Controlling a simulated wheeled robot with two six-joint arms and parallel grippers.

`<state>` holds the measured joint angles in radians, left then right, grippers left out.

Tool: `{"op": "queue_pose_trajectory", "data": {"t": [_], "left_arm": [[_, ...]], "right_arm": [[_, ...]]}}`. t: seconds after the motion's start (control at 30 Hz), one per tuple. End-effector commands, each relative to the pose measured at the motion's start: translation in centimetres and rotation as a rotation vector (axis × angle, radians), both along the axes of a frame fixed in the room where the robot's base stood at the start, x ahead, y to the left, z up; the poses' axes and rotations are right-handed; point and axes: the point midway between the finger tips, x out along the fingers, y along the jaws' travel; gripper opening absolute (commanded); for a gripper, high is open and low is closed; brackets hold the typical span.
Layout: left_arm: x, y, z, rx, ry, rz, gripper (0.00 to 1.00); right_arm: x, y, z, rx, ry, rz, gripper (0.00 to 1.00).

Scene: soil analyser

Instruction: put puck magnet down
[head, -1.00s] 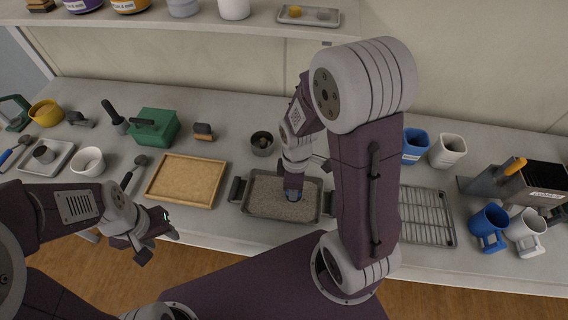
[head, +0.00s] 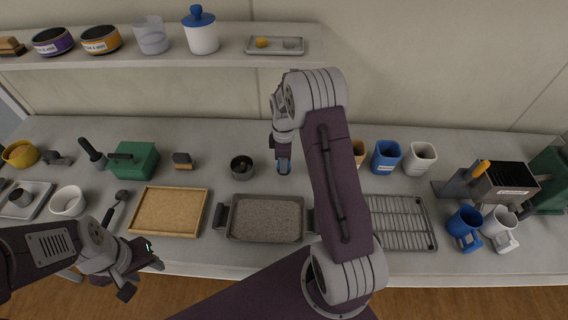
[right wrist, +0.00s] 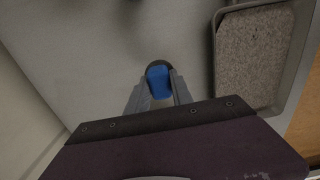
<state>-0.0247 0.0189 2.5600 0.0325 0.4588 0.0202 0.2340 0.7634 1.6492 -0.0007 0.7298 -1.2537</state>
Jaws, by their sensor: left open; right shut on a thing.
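My right gripper (head: 284,168) is shut on the puck magnet, whose blue part (right wrist: 158,80) shows between the fingers in the right wrist view, with a dark rounded edge just beyond it. In the head view the magnet is a small blue patch at the fingertips. It is over the bare counter behind the soil tray (head: 233,234), right of the dark metal cup (head: 242,167). I cannot tell whether it touches the counter. My left gripper (head: 148,268) is open and empty at the counter's front edge, left of the tray.
A wooden tray (head: 136,225) lies left of the soil tray, and a wire rack (head: 410,225) lies to its right. Blue (head: 386,158) and white (head: 420,158) cups stand at the back right. A green box (head: 140,160) stands back left. The counter around the right fingertips looks clear.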

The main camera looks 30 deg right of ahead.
Motion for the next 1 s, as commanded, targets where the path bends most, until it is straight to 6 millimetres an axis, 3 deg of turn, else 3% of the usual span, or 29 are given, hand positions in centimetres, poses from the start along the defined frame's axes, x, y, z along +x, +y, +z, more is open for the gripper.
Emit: {"op": "queue_pose_trajectory", "data": {"t": [0.27,0.5,0.77,0.8,0.87,1.0], "left_arm": [[0.0,0.0,0.3,0.000,0.000,0.000,0.46],[0.0,0.0,1.0,0.000,0.000,0.000,0.46],[0.0,0.0,0.6,0.000,0.000,0.000,0.46],[0.0,0.0,0.6,0.000,0.000,0.000,0.46],[0.0,0.0,0.7,0.000,0.000,0.000,0.46],[0.0,0.0,0.7,0.000,0.000,0.000,0.46]], "right_arm": [[0.8,-0.5,-0.4,0.001,0.001,0.001,0.00],[0.8,-0.5,-3.5,0.000,0.000,0.001,0.00],[0.8,-0.5,-3.9,-0.001,-0.001,0.001,0.00],[0.8,-0.5,-3.9,0.000,0.000,0.001,0.30],[0.8,-0.5,-3.8,0.000,0.000,0.001,0.47],[0.8,-0.5,-3.8,0.000,0.000,0.001,0.49]]}}
